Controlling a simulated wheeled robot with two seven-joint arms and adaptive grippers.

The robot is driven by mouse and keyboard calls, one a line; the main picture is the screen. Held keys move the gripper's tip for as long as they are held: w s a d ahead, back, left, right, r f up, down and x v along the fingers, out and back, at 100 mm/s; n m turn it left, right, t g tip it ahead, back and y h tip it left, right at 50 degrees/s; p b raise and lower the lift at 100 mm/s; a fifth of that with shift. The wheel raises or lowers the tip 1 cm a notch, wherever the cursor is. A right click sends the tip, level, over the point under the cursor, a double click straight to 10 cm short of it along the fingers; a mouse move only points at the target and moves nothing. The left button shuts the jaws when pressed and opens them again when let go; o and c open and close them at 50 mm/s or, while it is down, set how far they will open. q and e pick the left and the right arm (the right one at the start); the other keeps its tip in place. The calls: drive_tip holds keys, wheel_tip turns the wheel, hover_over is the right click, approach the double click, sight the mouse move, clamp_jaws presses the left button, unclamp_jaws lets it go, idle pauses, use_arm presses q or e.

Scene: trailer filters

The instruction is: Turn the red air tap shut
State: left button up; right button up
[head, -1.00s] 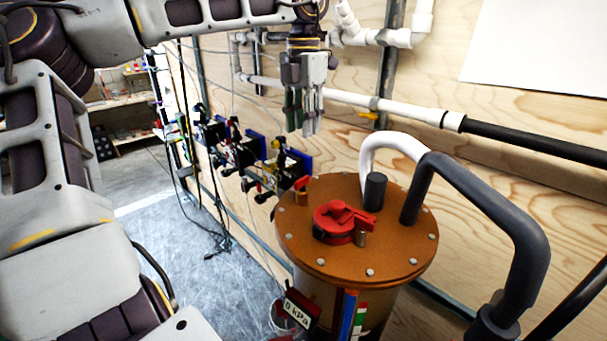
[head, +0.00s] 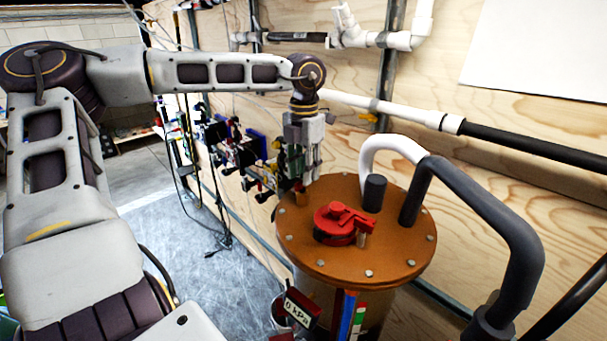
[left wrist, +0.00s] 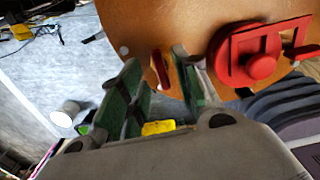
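A small red tap (head: 299,188) stands at the back left edge of the orange-brown lid (head: 350,262) of a canister. In the left wrist view the red tap lever (left wrist: 160,68) shows as a short upright bar in the gap between my fingers. My left gripper (head: 305,178) points down right at the tap and partly hides it in the head view. Its green-padded fingers (left wrist: 156,62) are apart, one on either side of the lever; I cannot tell if either touches it. My right gripper is not in view.
A larger red knob with a handle (head: 340,222) sits mid-lid, near a dark stub (head: 375,193) and a thick grey hose (head: 480,205). A gauge (head: 301,306) reading 0 kPa hangs at the front. Several valves (head: 245,155) line the wooden wall behind my gripper.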

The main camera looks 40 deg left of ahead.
use_arm(q)
drive_tip(key=shift+f, duration=1)
clamp_jaws()
